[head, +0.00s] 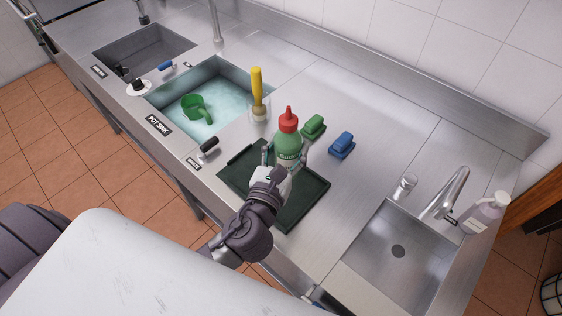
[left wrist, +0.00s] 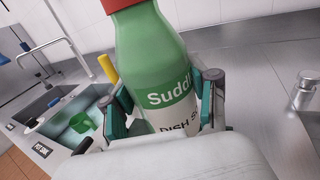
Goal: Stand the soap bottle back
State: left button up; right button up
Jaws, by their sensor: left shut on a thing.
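The green soap bottle (head: 288,140) with a red cap is upright in the head view, over the dark tray (head: 305,205). My left gripper (head: 284,160) is shut on it, with a finger on each side of the bottle's body. The left wrist view shows the bottle (left wrist: 152,60) close up, its label partly readable, between the two fingers of the gripper (left wrist: 165,108). The bottle's base is hidden behind the gripper, so I cannot tell whether it touches the tray. My right gripper does not show.
A yellow-handled brush (head: 257,85) stands in a clear holder behind. The water-filled pot sink (head: 225,80) is at left, an empty sink (head: 385,250) at right. The counter behind the brushes is clear.

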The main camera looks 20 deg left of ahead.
pick_arm(q)
jog(key=shift+w+a, duration=0.1)
jog(key=shift+w, duration=0.15)
jog(key=w+a+f, duration=0.2)
jog(key=a+f, duration=0.1)
jog(key=w+a+f+b, duration=0.1)
jog(key=w+a+f, duration=0.1)
jog(key=a+f, duration=0.1)
jog(key=w+a+f+b, duration=0.1)
jog(key=a+f, duration=0.3)
jog(key=shift+w+f, duration=0.15)
jog(key=shift+w, duration=0.25)
jog(key=shift+f, duration=0.35)
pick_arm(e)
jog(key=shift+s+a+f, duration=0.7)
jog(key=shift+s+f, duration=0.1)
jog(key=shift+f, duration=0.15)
